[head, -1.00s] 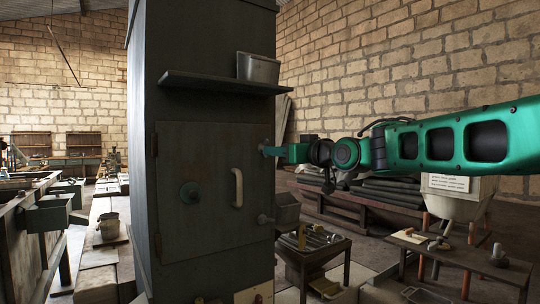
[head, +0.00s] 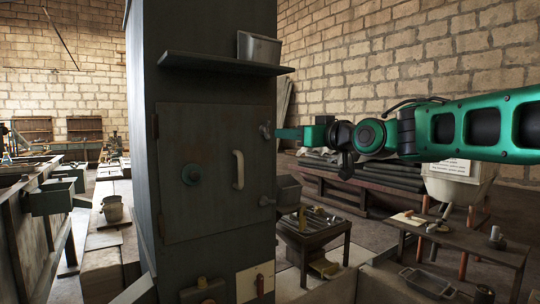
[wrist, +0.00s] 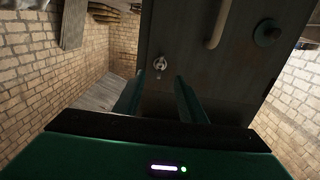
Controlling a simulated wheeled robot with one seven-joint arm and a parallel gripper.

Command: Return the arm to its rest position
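My gripper (head: 290,133) is at the end of my green arm, which reaches in from the right in the head view. Its fingers point left toward the right edge of the dark grey cabinet (head: 205,75). In the wrist view my gripper (wrist: 158,90) has its two green fingers spread apart with nothing between them.
A shelf (head: 225,63) with a metal bin (head: 259,48) juts from the cabinet above my gripper. A small table (head: 312,239) with metal parts and a wooden bench (head: 450,235) stand below my arm. A brick wall (head: 400,50) rises behind.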

